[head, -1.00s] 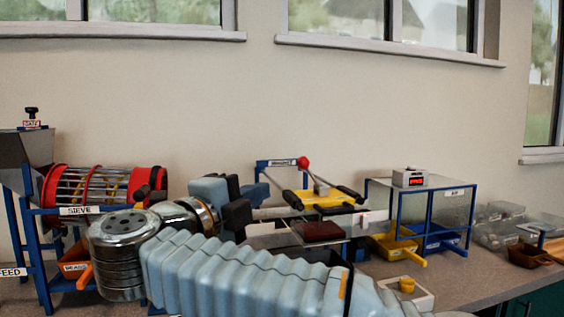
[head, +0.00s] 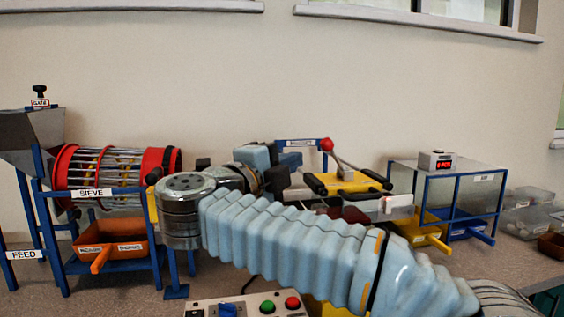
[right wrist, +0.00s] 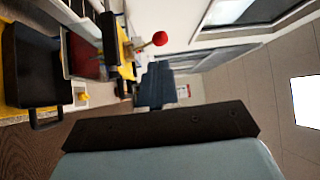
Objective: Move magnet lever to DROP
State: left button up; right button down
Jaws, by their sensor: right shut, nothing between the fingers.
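The magnet lever has a red ball knob (head: 326,144) on a thin rod, beside a blue frame with a small white label (head: 300,142). The rod slants down right from the knob toward a yellow plate (head: 348,182). My right gripper (head: 289,162) is shut and empty, just left of the knob in the head view. In the right wrist view its dark fingers (right wrist: 155,86) point toward the red knob (right wrist: 159,38), with a visible gap in the picture. I cannot read a DROP mark. My left gripper is not in view.
A sieve drum (head: 115,170) with an orange tray (head: 112,245) stands left. A control box with green and red buttons (head: 267,306) is in front. A clear-sided blue frame (head: 426,200) with yellow and blue trays stands right. My right arm hides the middle of the bench.

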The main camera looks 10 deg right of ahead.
aim_at(324, 145)
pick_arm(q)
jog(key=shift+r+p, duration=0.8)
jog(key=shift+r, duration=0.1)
pick_arm(e)
jog(key=x, duration=0.9)
jog(key=shift+w+d, duration=0.1)
